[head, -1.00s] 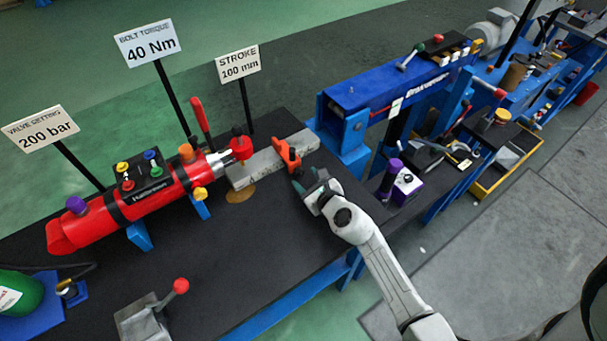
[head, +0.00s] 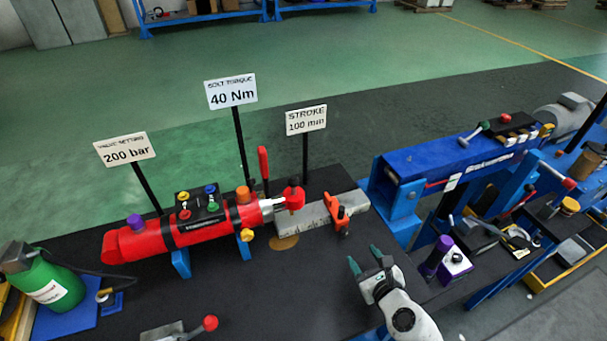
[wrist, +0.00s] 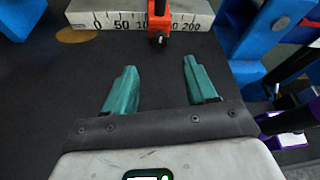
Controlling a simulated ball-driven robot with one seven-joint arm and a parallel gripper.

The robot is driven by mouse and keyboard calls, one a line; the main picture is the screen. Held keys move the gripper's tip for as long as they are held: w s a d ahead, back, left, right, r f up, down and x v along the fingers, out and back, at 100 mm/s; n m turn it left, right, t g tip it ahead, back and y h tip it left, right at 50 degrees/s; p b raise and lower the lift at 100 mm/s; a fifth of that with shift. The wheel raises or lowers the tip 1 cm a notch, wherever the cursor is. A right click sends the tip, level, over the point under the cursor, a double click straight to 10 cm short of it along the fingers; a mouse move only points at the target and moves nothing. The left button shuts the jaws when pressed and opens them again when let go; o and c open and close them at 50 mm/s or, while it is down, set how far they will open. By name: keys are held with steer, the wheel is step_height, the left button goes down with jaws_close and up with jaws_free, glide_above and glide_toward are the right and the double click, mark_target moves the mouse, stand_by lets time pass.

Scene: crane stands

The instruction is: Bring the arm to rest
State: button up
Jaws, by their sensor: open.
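My gripper (head: 366,260) is open and empty over the black bench top (head: 310,295), at the right of the head view. Its green fingers stand apart in the wrist view (wrist: 155,85), with only bare black surface between them. Ahead of the fingers lies a grey scale bar (wrist: 105,14) with printed numbers. An orange slider (wrist: 158,22) sits on the bar, apart from the fingertips. The rest of my arm runs out of the head view at the bottom.
A red cylinder (head: 205,232) lies on blue supports left of the scale bar. A blue crane beam (head: 440,160) and a purple-knobbed box (head: 455,262) stand right of my gripper. Three sign posts rise behind. A red-knobbed lever (head: 209,323) is at the front.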

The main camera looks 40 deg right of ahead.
steer(key=s+d+r+m+g+h, duration=0.1)
steer(key=s+d+r+m+h, duration=0.1)
steer(key=d+r+m+h, duration=0.5)
steer(key=s+d+r+m+g+h, duration=0.15)
steer(key=r+m, duration=0.45)
steer(key=m, duration=0.6)
steer(key=s+a+f+m+g+y+b, duration=0.1)
steer(key=s+a+f+m+g+y, duration=0.6)
steer(key=f+m, duration=0.5)
steer(key=s+a+f+m+g+y, duration=0.1)
steer(key=s+a+m+y, duration=0.3)
steer(key=a, duration=0.8)
steer(key=shift+s+f+m+g+y, duration=0.25)
steer(key=shift+s+g+y, duration=0.3)
steer(key=shift+s+y, duration=0.5)
